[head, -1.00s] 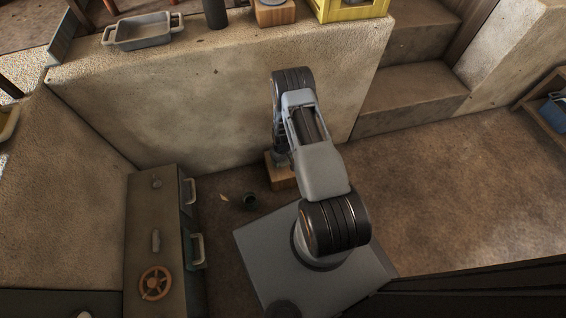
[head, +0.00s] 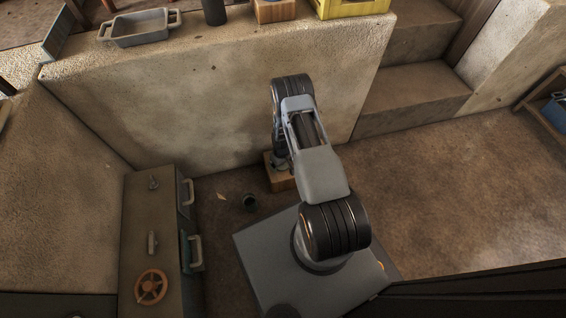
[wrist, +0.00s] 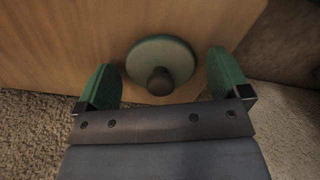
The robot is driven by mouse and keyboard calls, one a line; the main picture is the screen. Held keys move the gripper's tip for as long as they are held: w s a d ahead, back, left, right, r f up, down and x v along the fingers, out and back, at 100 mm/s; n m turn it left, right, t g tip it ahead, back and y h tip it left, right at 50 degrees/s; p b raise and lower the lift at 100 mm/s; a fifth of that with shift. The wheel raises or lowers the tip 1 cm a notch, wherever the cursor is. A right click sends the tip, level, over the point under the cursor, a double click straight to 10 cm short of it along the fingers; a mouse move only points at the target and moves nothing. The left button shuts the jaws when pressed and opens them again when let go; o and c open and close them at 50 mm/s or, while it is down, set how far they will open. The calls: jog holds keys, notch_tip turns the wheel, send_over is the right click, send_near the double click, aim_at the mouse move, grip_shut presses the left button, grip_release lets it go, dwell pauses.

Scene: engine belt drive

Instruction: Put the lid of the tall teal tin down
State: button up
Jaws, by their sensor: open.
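The lid (wrist: 160,58) is a round, dull teal disc with a dark knob (wrist: 160,82). In the wrist view it appears to lie on a wooden block, knob towards me. My gripper (wrist: 164,76) is open, its two green fingers on either side of the lid with a gap to each. In the head view my gripper (head: 281,160) is low over the wooden block (head: 283,181), largely hidden by my arm.
A cabinet (head: 150,220) with an orange handwheel (head: 151,287) and side handles stands at the left. A stone wall (head: 200,110) rises behind the block, with a grey tray (head: 140,27) and yellow crate (head: 350,8) on top. Floor at the right is clear.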

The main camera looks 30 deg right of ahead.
jog(key=a+r+m+t+p, duration=0.1)
jog(key=a+r+p, duration=0.15)
jog(key=r, duration=1.55)
jog(key=a+r+p, duration=0.2)
jog(key=r+p, duration=0.1)
jog(key=r, duration=1.5)
jog(key=s+a+r, duration=0.2)
jog(key=s+r, duration=0.6)
jog(key=s+a+r+m+t, duration=0.1)
jog(key=s+a+r, duration=0.1)
jog(key=s+r, duration=0.6)
jog(key=shift+a+r+t, duration=0.25)
jog(key=shift+r+t, duration=0.05)
jog(key=shift+r, duration=0.1)
